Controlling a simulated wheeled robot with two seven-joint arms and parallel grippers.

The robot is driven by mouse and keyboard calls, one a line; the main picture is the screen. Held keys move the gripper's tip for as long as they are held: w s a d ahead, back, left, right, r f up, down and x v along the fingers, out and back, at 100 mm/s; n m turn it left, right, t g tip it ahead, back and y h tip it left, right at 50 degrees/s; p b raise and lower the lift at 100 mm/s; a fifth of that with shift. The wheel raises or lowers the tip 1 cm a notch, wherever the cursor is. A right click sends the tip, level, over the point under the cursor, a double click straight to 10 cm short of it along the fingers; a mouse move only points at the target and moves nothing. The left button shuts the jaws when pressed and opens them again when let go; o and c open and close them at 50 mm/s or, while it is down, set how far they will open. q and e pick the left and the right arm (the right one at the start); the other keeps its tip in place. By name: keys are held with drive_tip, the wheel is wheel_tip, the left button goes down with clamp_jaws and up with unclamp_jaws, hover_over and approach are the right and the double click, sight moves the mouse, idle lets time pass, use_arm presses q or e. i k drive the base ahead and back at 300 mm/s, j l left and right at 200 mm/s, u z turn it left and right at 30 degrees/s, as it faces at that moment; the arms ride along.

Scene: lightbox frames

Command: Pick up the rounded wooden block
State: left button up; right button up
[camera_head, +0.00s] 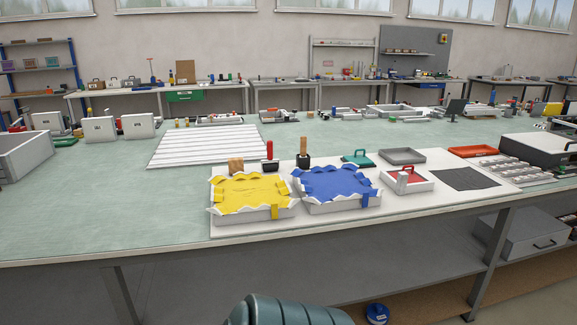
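A small tan wooden block (236,165) stands on the white board, just behind the back edge of the yellow-lined tray (228,212). Its lower part is partly hidden by the yellow lining, and its exact shape is too small to tell. Neither of my grippers shows in the head view. A rounded teal part of my own body shows at the bottom edge.
A blue-lined tray (344,205) stands right of the yellow one. A white slatted panel (205,146) lies behind left. The green tabletop (110,215) is clear at front left.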

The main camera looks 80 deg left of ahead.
sight(236, 165)
drive_tip(key=u, duration=3.7)
